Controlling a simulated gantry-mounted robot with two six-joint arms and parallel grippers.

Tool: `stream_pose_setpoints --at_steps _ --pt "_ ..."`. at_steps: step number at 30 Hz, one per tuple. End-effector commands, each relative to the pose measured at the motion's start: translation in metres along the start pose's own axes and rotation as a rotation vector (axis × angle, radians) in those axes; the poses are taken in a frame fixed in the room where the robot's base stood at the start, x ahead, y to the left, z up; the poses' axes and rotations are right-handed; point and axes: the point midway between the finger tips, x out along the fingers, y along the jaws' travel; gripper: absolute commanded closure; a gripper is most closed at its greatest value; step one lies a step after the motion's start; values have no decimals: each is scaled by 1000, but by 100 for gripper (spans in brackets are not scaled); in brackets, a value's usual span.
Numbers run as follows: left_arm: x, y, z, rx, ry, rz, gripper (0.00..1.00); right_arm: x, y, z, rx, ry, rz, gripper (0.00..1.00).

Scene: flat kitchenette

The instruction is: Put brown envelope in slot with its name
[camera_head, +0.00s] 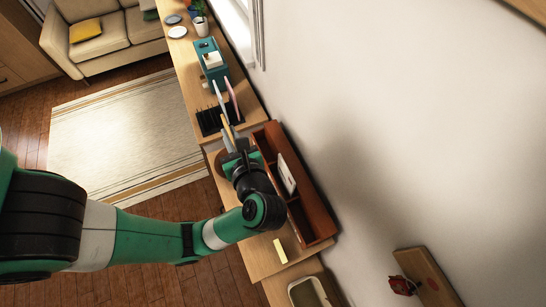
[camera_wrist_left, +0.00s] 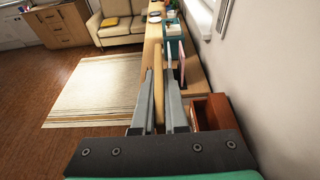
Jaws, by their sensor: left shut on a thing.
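My left gripper (camera_head: 235,151) is shut on a thin tan-brown envelope (camera_head: 228,131), which stands up from the fingers between the black rack and the wooden organizer. In the left wrist view the gripper (camera_wrist_left: 160,80) has the envelope (camera_wrist_left: 159,100) edge-on between its two fingers. The red-brown wooden organizer (camera_head: 318,228) with compartments stands along the wall, right of the gripper; a white piece (camera_head: 287,174) is in it. My forearm and wrist hide part of its near side. Slot names are not readable. My right gripper is not in view.
A black slotted rack (camera_head: 208,121) holds a pink envelope (camera_head: 232,98) and a pale one (camera_head: 219,96). A teal box (camera_head: 212,72) stands beyond it. A yellow note (camera_head: 280,251) lies on the narrow wooden counter (camera_head: 256,262). The wall bounds the right side.

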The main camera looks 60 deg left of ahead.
Motion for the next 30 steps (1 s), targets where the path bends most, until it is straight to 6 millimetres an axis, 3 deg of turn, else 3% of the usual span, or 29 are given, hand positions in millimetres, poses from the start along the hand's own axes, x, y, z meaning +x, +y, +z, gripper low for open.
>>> stream_pose_setpoints --at_steps 7,17,21,30 --pt "10 -12 -4 2 -1 4 100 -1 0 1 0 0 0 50" --pt "62 -77 -25 1 0 3 100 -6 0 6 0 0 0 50" --pt "80 -94 -48 3 0 2 100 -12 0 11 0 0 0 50" --pt "99 -113 -68 0 0 -1 100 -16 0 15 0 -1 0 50"
